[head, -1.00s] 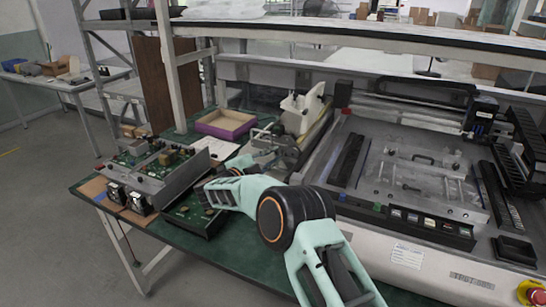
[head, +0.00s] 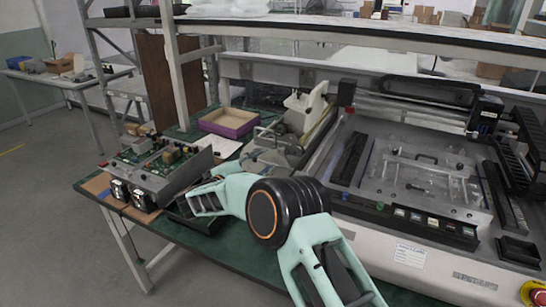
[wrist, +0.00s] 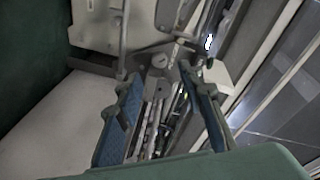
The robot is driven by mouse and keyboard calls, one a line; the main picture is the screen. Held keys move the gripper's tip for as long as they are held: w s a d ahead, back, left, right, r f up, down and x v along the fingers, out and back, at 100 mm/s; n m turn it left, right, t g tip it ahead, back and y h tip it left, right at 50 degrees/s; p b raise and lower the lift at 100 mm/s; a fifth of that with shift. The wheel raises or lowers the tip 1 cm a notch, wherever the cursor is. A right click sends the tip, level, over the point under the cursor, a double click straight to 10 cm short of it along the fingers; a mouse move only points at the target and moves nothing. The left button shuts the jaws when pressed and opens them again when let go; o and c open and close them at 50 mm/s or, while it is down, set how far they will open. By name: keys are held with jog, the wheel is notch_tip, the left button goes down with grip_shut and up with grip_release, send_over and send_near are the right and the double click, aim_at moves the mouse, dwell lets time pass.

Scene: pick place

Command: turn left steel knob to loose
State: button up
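A small round grey metal knob (wrist: 160,61) shows in the wrist view on a grey metal fixture, just beyond my fingertips. I cannot tell for certain that it is the left steel knob. My gripper (wrist: 160,76) is open, with its two blue-padded fingers apart and nothing held between them. The fingers appear apart from the knob. In the head view the metal fixture (head: 283,143) with a cream upright part stands on the green bench, behind my arm. The knob is too small to make out there, and my fingertips are not clear.
A circuit-board unit (head: 160,165) sits at the bench's left end. A purple-edged tray (head: 228,122) lies behind, with white paper (head: 222,147) in front of it. A large machine (head: 420,190) fills the right side.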

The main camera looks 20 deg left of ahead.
jog(key=v, duration=0.5)
jog(key=shift+s, duration=0.2)
